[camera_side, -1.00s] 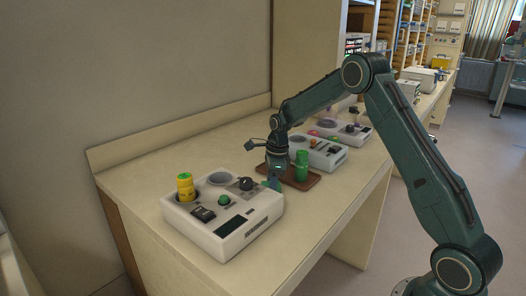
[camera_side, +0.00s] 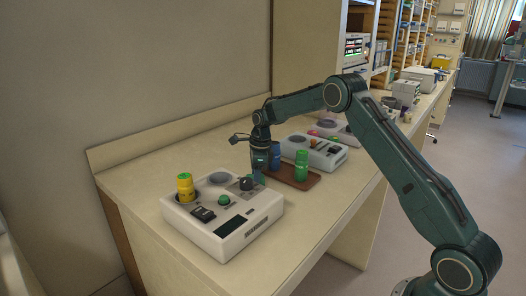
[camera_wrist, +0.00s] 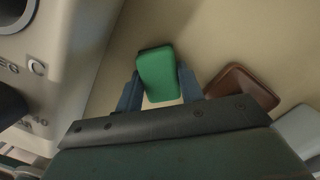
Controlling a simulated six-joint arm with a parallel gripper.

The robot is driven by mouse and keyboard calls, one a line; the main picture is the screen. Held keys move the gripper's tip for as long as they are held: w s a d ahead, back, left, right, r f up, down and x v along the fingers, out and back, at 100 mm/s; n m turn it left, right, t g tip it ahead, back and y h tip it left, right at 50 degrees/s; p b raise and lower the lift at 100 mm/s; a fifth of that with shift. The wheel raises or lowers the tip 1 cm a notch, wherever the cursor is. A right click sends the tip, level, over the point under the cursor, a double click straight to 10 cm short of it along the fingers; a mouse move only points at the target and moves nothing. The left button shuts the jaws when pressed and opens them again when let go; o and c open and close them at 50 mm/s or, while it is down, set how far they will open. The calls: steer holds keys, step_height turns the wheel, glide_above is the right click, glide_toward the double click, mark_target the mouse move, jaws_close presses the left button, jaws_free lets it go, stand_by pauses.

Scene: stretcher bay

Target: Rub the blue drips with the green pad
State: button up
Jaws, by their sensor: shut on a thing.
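The green pad (camera_wrist: 156,72) shows in the wrist view as a rounded green block between my two blue-grey fingers. My gripper (camera_wrist: 158,92) is shut on it. In the side view my gripper (camera_side: 258,177) points down, between the front white device and the brown tray, and the pad cannot be made out there. The pad appears over bare tabletop; whether it touches the surface I cannot tell. I cannot make out blue drips in either view.
The front white device (camera_side: 222,226) carries a yellow canister (camera_side: 185,187) and a green knob (camera_side: 224,200). The brown tray (camera_side: 291,178) bears a blue canister (camera_side: 276,155) and a green canister (camera_side: 301,166). Another white device (camera_side: 325,157) stands behind. The table's left part is clear.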

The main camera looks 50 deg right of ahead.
steer(key=shift+w, duration=0.25)
steer(key=shift+s+d, duration=0.1)
steer(key=shift+d, duration=0.05)
steer(key=shift+s, duration=3.55)
steer(key=shift+w, duration=3.7)
steer(key=shift+s+r, duration=0.1)
steer(key=shift+r, duration=3.95)
